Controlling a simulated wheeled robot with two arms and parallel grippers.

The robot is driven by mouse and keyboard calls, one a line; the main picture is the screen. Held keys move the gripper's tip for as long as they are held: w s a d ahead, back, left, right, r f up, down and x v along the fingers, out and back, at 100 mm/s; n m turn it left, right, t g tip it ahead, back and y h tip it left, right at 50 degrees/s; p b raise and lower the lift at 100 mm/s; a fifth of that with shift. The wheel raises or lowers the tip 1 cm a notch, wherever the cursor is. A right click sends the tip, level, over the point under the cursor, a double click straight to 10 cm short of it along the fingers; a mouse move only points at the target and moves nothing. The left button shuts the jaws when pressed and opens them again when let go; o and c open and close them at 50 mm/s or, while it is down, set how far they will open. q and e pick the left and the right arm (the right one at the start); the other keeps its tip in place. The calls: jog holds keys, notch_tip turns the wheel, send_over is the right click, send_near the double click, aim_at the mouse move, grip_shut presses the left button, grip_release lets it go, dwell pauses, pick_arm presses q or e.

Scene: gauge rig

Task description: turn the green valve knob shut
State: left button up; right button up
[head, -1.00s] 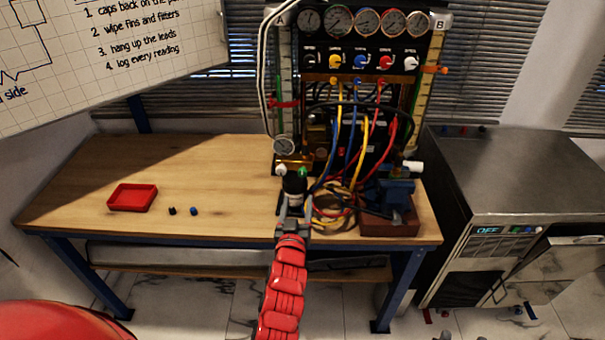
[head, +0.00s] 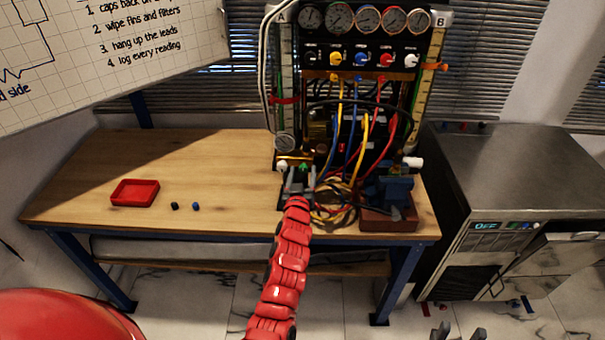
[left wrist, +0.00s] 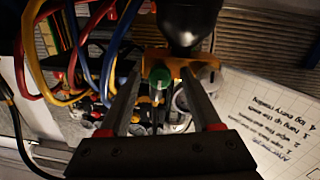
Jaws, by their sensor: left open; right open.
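The green valve knob (head: 304,167) sits low on the gauge rig, at the back of the bench. In the left wrist view the green knob (left wrist: 159,77) appears between the tips of the two fingers, with a gap visible on each side. My left gripper (head: 299,178) is open and empty, right in front of the knob. I cannot tell whether a finger touches it. My right gripper (head: 459,333) shows only its fingertips at the bottom edge, open and far from the rig.
A white knob (head: 282,166) sits just left of the green one. Yellow, blue and red hoses (head: 340,190) hang close on the right, beside a blue vise (head: 388,188). A red tray (head: 135,193) and two small caps lie left. The left bench area is mostly clear.

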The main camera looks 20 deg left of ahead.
pick_arm(q)
grip_shut()
dwell(0.4)
jog(key=m+b, duration=0.2)
jog(key=m, duration=0.2)
jog(key=shift+d, duration=0.1)
jog(key=m+b, duration=0.1)
jog(key=m, duration=0.3)
jog(key=shift+b, duration=0.35)
jog(key=m, duration=0.9)
jog(key=shift+m, duration=0.4)
